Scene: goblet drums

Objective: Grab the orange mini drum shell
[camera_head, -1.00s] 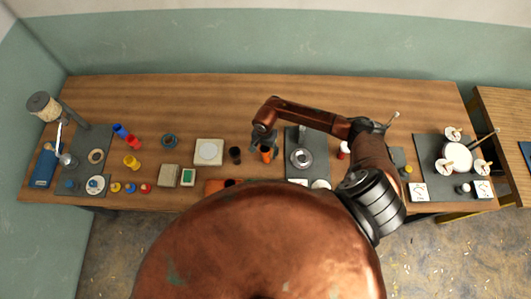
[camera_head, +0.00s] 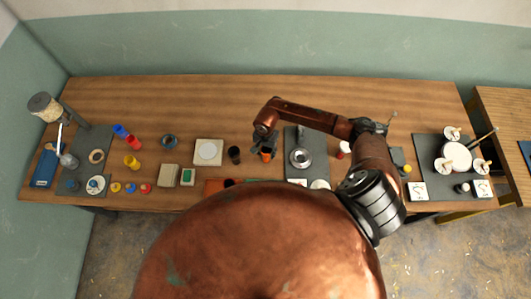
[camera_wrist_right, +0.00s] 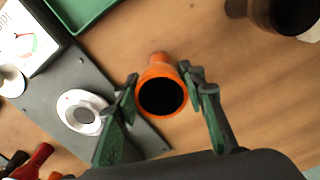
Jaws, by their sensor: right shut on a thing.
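The orange mini drum shell (camera_head: 267,157) stands on the wooden table, left of a dark grey mat. In the right wrist view the shell (camera_wrist_right: 158,71) shows its round dark opening and a narrower orange end. My right gripper (camera_head: 264,143) is over it in the head view. In the right wrist view its green-grey fingers (camera_wrist_right: 160,84) are on either side of the shell and shut on it. Whether the shell touches the table is hard to tell. My left gripper is not in view.
A dark brown cup (camera_head: 234,154) stands just left of the shell. A dark grey mat (camera_head: 318,142) with a round metal part (camera_head: 301,158) lies to the right. A white square pad (camera_head: 208,146) lies further left. The table behind is clear.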

